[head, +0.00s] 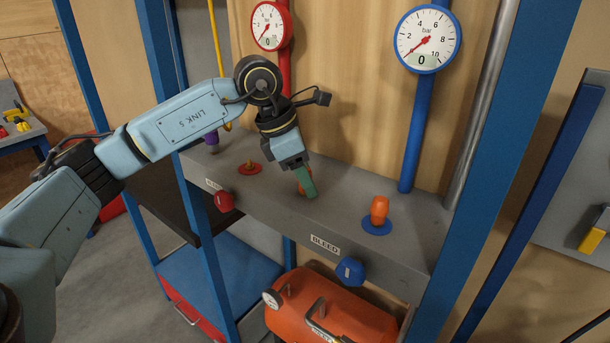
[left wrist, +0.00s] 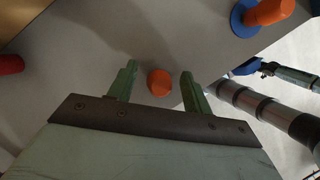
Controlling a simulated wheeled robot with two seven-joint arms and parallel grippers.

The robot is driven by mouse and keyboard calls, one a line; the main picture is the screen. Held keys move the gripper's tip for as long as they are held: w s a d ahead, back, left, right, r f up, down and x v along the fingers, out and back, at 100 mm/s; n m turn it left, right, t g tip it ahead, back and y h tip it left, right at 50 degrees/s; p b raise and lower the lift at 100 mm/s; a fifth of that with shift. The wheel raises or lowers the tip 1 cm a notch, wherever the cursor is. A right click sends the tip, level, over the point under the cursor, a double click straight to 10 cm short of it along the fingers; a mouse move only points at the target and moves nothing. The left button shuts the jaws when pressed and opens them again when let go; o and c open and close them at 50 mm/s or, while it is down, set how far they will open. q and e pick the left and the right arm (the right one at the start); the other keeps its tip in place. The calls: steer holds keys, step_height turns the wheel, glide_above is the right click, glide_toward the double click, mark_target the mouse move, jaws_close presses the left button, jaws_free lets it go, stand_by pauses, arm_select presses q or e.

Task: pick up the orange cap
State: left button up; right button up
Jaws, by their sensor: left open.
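An orange cap (head: 302,176) stands on the grey ledge (head: 340,213), partly hidden behind my left gripper (head: 306,184) in the head view. In the left wrist view the same cap (left wrist: 158,83) shows in the gap between the two green fingers of my left gripper (left wrist: 159,78). These are open, with a clear gap on both sides of the cap. I cannot tell how far down the fingers reach along it. A second orange piece (head: 379,209) stands on a blue disc to the right; it also shows in the left wrist view (left wrist: 265,12). My right gripper is not in view.
A red disc with a small orange stub (head: 249,168) lies left on the ledge. A red knob (head: 224,201) and a blue knob (head: 350,270) stick out of its front. Red and blue pipes with gauges (head: 427,39) rise behind. Blue posts (head: 508,140) flank the ledge.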

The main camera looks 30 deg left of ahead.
arm_select(q)
steer(key=c, duration=1)
steer(key=shift+r, duration=0.1)
steer(key=shift+c, duration=0.2)
